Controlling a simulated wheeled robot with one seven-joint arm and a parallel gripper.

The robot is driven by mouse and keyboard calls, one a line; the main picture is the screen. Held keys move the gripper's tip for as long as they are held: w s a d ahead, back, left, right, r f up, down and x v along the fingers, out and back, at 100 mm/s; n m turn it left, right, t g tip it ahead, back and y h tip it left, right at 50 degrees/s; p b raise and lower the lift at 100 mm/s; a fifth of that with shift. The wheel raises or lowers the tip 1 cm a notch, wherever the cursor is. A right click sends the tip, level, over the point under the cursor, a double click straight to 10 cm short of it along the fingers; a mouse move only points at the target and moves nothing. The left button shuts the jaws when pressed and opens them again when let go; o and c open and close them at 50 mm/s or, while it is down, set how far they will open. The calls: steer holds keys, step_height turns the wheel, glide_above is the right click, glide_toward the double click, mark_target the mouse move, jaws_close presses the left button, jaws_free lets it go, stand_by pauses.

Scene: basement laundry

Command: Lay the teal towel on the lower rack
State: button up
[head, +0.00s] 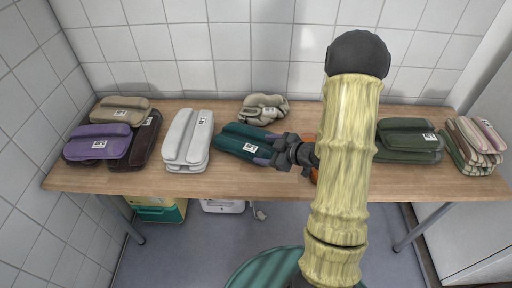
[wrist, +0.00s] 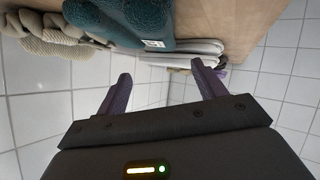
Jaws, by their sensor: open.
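The teal towel (head: 240,139) lies folded on the wooden table, left of centre, with a white label on it. It also shows at the top of the wrist view (wrist: 120,20). My gripper (head: 268,154) is at the towel's right end, low over the table. In the wrist view its two purple fingers (wrist: 163,85) are spread, with nothing between them. The towel is beyond the fingertips there; I cannot tell whether they touch it. My arm hides part of the table right of the towel. I cannot make out a lower rack in either view.
On the wooden table (head: 215,186), a light grey towel (head: 187,140) lies left of the teal one and a beige towel (head: 263,108) behind it. Purple (head: 97,142), dark green (head: 408,141) and striped (head: 475,145) towels lie farther out. A tiled wall closes the back.

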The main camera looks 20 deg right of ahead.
steer(key=shift+s+d+r, duration=0.2)
steer(key=shift+s, duration=0.05)
stand_by(0.4)
steer(key=s+a+r+m+g+h, duration=0.2)
steer(key=s+r+m+g+h, duration=0.1)
steer(key=s, duration=0.5)
steer(key=s+a+r+m+g+h, duration=0.3)
steer(key=s+r+m+g+h, duration=0.1)
steer(key=s+m, duration=0.4)
steer(key=shift+a+r, duration=0.25)
steer(key=shift+r, duration=0.35)
